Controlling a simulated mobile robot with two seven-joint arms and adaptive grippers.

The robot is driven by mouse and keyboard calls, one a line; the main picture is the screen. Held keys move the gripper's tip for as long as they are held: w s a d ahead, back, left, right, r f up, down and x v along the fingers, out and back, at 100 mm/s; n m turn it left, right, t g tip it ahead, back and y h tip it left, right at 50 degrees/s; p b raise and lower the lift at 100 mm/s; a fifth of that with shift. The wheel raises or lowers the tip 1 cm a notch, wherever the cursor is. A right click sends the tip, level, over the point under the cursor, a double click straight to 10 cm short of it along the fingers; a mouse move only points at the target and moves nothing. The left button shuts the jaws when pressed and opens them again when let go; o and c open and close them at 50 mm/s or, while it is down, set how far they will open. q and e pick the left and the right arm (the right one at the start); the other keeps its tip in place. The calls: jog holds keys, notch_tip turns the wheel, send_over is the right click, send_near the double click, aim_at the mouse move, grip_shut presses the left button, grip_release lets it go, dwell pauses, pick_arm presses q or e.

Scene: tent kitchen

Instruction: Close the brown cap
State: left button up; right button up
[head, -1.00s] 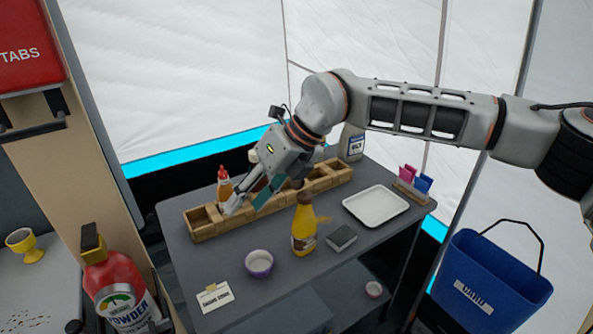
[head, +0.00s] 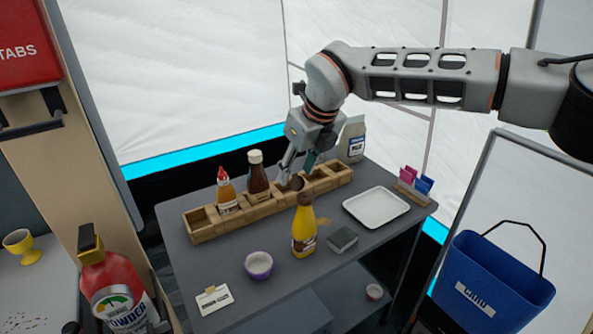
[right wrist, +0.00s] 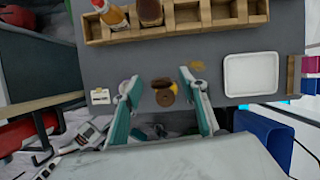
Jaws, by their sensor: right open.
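A yellow bottle (head: 304,232) stands upright on the grey table, with a brown top. The brown cap (head: 296,183) shows at its top, just below my right gripper (head: 299,168). In the right wrist view the brown cap (right wrist: 164,98) is seen from above between the two fingers, touching neither. It looks like a round part with a second brown piece beside it, but its hinge is too small to make out. My right gripper (right wrist: 160,78) is open and empty, pointing down. My left gripper is not in view.
A wooden divided box (head: 208,228) behind the bottle holds an orange squeeze bottle (head: 226,190) and a dark brown bottle (head: 257,178). A white tray (head: 376,206), grey box (head: 342,238) and purple bowl (head: 259,264) stand nearby.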

jog(key=shift+a+f, duration=0.1)
jog(key=shift+f, duration=0.15)
jog(key=c, duration=1.1)
